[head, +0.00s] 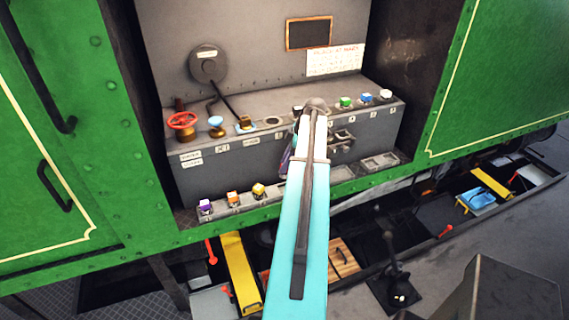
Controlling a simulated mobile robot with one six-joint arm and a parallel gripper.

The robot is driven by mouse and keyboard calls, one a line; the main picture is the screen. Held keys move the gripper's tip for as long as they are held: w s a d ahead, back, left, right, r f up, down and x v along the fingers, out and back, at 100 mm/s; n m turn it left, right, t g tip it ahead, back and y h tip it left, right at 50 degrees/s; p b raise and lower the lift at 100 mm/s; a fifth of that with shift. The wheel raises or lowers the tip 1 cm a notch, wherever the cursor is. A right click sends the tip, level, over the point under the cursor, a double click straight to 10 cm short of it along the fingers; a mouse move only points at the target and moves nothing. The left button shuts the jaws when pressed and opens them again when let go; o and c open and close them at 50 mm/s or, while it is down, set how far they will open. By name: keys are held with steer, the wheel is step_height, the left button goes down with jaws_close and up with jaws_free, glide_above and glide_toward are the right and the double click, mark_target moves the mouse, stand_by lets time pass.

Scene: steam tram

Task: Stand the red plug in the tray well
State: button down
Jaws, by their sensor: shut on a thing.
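My arm reaches up the middle of the head view and covers much of the console's front. Only an edge of my gripper (287,160) shows, left of the arm, before the grey console. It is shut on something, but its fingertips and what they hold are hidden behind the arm. I see no red plug standing free on the console. The tray (378,162) is a grey shallow holder at the console's lower right. One well shows clear and empty there; another part (342,173) lies just left, partly covered by my arm.
Green (345,102), blue (366,98) and white (386,96) plugs stand on the upper ledge. Purple (205,207), orange (233,199) and yellow (259,191) plugs stand on the lower ledge. A red valve wheel (182,121) sticks up at left. Green walls flank the recess.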

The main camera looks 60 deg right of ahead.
mark_target(285, 177)
steer(key=shift+f, duration=0.2)
steer(key=shift+f+b, duration=1.6)
steer(key=shift+f, duration=1.75)
steer(key=c, duration=0.8)
jaws_free()
steer(key=shift+f, duration=0.1)
steer(key=shift+o, duration=0.8)
steer(key=shift+d+r, duration=0.15)
steer(key=shift+r, duration=0.2)
steer(key=shift+w+r+p, duration=0.1)
steer(key=shift+r+p, duration=0.4)
steer(key=shift+r, duration=0.75)
